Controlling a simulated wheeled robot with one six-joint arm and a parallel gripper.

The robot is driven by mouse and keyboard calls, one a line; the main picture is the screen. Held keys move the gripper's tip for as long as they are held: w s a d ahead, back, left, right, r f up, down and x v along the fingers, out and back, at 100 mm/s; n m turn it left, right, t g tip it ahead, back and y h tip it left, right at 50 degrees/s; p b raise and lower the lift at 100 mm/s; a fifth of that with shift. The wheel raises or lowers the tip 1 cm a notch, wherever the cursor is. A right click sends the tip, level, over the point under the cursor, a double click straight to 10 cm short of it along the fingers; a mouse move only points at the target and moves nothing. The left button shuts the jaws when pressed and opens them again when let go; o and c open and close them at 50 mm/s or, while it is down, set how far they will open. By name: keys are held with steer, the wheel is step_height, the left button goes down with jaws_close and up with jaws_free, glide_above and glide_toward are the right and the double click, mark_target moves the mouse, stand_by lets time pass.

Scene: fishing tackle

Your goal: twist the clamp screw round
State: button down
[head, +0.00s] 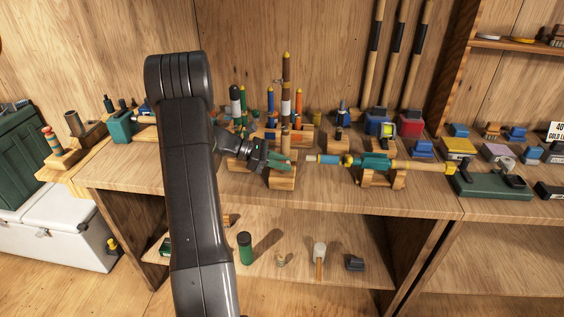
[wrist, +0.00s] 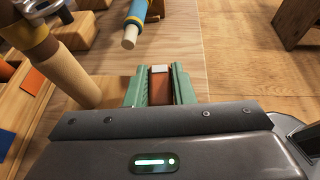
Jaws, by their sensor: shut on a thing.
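My gripper (head: 281,163) reaches in from the left over the bench, its green fingers low beside a small wooden block (head: 282,182). In the wrist view the green fingers (wrist: 160,85) are closed on both sides of a reddish-brown piece with a pale top (wrist: 160,70). I take this piece to be the clamp screw; its lower part is hidden by the fingers and the gripper body. In the head view the fingers hide it. I cannot tell how far it is turned.
A teal and yellow rod (head: 372,162) lies on a wooden stand just right of my gripper; its blue, pale-tipped end (wrist: 134,22) is close ahead. A cork-handled upright (wrist: 68,78) stands close on the left. The bench's front edge (head: 330,203) is near.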

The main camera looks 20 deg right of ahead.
steer(key=c, duration=1.2)
jaws_free()
steer(key=shift+c, duration=0.2)
steer(key=shift+w+a, duration=0.1)
steer(key=w+a+b, duration=0.1)
steer(key=w+a, duration=0.2)
steer(key=a, duration=0.3)
steer(key=w+a+r, duration=0.1)
steer(key=w+a, duration=0.2)
steer(key=a, duration=0.4)
steer(key=shift+b, duration=0.4)
steer(key=shift+w+a+r, duration=0.1)
